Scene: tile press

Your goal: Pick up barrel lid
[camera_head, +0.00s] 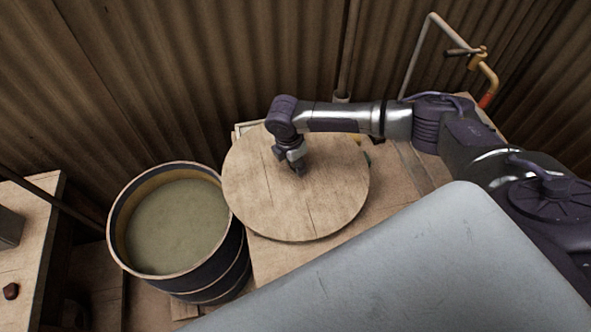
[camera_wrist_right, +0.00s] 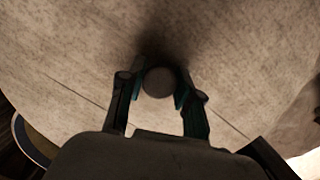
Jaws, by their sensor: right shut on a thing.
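The barrel lid (camera_head: 335,190) is a round, pale wooden disc in the middle of the head view, just right of the open barrel (camera_head: 215,285). The lid fills most of the right wrist view (camera_wrist_right: 70,50). My right gripper (camera_head: 297,168) comes down onto the lid's centre. In the wrist view its fingers (camera_wrist_right: 160,88) are shut on the round knob (camera_wrist_right: 158,82) of the lid. The lid overlaps the wooden table in the picture; I cannot tell whether it touches it. My left gripper is not in view.
The barrel holds a greenish-grey content (camera_head: 178,228) and its top is open. A wooden table (camera_head: 275,258) lies under the lid. Another wooden surface (camera_head: 25,245) stands at the left. A corrugated wall (camera_head: 200,70) and a pipe with a tap (camera_head: 480,62) are behind.

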